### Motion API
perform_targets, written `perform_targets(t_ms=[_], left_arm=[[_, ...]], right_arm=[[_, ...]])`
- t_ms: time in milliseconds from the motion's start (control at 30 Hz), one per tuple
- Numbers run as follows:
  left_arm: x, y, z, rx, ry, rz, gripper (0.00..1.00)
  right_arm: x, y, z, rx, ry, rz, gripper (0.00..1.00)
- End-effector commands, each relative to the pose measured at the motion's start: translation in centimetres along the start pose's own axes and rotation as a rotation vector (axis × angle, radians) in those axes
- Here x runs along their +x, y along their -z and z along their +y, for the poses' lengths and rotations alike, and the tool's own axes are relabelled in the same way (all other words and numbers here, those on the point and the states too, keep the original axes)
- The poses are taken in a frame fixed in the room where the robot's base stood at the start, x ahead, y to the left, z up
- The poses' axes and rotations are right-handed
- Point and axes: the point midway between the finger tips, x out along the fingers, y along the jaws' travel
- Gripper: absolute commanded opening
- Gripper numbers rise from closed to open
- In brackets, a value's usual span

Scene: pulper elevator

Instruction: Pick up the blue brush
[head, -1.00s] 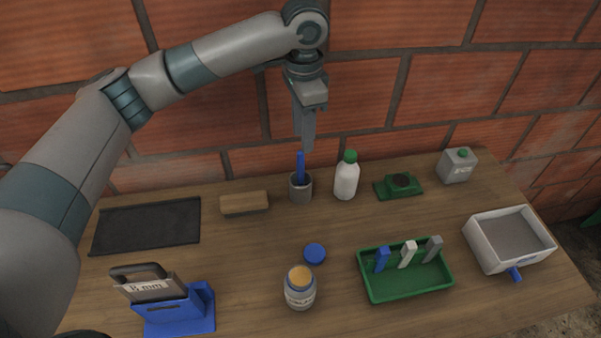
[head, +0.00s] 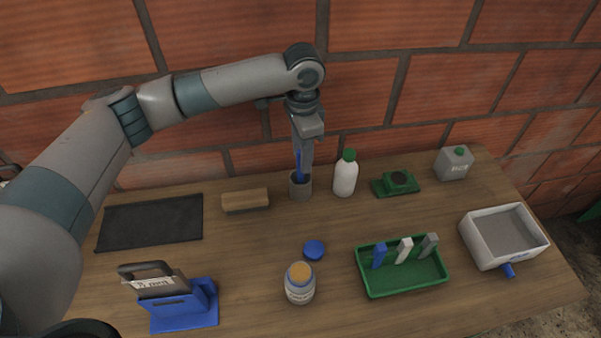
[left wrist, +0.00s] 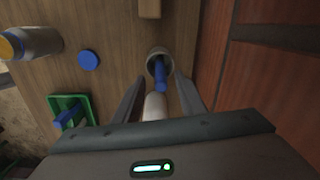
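The blue brush (head: 298,167) stands upright in a grey cup (head: 300,188) near the back edge of the table; its lower part is hidden in the cup. My left gripper (head: 304,163) points down over the cup, with its fingers at the brush handle. In the left wrist view the two fingers are apart, and the brush (left wrist: 160,76) shows between their tips, with the cup (left wrist: 158,55) just beyond. I see no clear grip on it. My right gripper is not in view.
A white bottle with a green cap (head: 346,175) stands close right of the cup. A wooden block (head: 245,201) lies to its left. A blue lid (head: 314,250), jar (head: 299,284) and green tray (head: 402,283) are nearer the front. A brick wall rises behind.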

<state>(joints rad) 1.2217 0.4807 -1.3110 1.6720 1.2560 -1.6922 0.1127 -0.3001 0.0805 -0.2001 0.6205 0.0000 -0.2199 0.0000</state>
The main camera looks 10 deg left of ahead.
Motion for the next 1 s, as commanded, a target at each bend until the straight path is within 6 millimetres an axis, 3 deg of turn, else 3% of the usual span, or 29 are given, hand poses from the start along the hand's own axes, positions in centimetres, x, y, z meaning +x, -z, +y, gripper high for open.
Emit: perform_targets(t_ms=[200, 400, 900, 1000], left_arm=[[2.0, -0.4, -0.1, -0.001, -0.002, -0.002, 0.37], [4.1, -0.3, -0.1, 0.0, 0.0, -0.001, 0.37], [4.4, -0.3, -0.1, 0.001, 0.0, 0.0, 0.37], [4.4, -0.3, -0.1, 0.001, 0.0, 0.0, 0.16]], right_arm=[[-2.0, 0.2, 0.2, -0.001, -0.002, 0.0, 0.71], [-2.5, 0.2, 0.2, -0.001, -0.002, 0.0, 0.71], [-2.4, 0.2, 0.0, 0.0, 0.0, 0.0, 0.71], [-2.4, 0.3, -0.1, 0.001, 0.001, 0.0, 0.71]])
